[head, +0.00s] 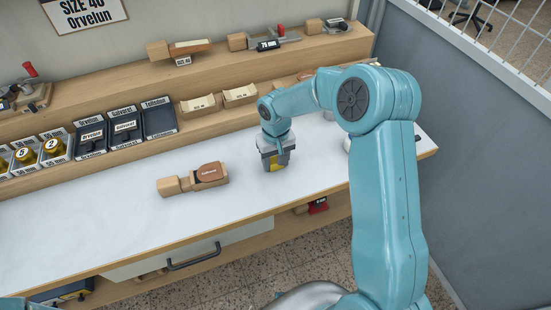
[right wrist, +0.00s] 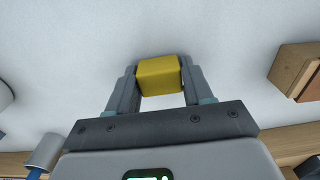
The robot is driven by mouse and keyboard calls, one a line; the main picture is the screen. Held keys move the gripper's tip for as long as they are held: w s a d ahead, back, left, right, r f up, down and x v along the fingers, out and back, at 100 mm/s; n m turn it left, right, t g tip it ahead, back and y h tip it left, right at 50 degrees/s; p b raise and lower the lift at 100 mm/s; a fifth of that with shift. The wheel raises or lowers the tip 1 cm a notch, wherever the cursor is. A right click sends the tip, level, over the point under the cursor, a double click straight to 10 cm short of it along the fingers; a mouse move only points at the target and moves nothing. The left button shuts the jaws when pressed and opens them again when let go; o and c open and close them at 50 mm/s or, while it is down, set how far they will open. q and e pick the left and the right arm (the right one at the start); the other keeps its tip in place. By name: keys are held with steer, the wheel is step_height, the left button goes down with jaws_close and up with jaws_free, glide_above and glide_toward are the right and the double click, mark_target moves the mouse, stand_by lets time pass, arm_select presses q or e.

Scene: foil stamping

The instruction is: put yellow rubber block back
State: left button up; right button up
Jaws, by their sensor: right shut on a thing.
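The yellow rubber block (right wrist: 158,76) is between the two fingers of my right gripper (right wrist: 158,84) in the right wrist view. The fingers are shut on its sides. In the head view my right gripper (head: 274,163) points down over the white worktop, right of the middle. A small part of the yellow block (head: 279,162) shows there between the fingers. I cannot tell whether the block touches the worktop. My left gripper is out of view.
A wooden holder with a brown piece (head: 209,173) lies on the white worktop (head: 110,216), left of my right gripper. Behind it, a wooden shelf (head: 160,77) carries labelled dark trays (head: 126,125), yellow rolls and two light wooden trays (head: 240,95). The worktop's front left is clear.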

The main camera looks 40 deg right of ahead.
mark_target(275, 160)
steer(key=shift+a, duration=0.15)
steer(key=shift+s+f, duration=0.1)
steer(key=shift+f, duration=0.05)
steer(key=o, duration=1)
steer(key=shift+f, duration=0.1)
steer(key=shift+r, duration=0.55)
step_height(275, 160, up, 12)
steer(key=shift+f+b, duration=0.25)
steer(key=shift+b, duration=0.1)
